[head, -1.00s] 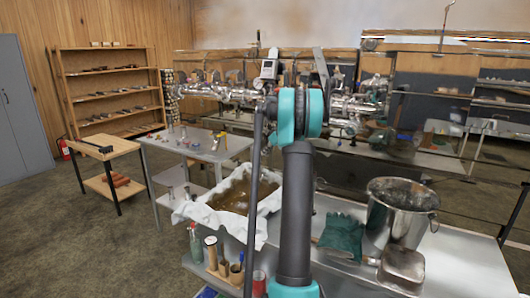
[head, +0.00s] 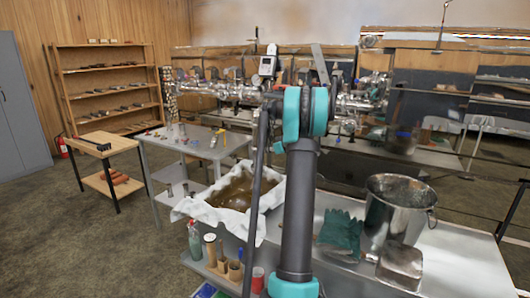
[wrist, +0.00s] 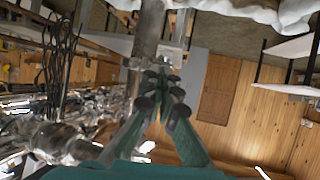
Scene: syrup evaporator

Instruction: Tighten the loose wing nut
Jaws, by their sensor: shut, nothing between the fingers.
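My gripper (wrist: 162,84) shows in the wrist view, with its green fingers converging and dark pads close together, shut and empty. A shiny metal pipe (wrist: 150,28) runs just behind the fingertips; I cannot tell whether they touch it. In the head view, a long metal pipe assembly (head: 225,91) with valves and gauges runs behind my arm, and my arm hides part of it and the gripper. No wing nut can be made out clearly in either view.
A cloth-lined pan of brown liquid (head: 238,190), green gloves (head: 341,236), a steel bucket (head: 393,208) and a metal container (head: 400,265) sit on the near bench. A grey table (head: 160,143) stands behind. Floor is open at left.

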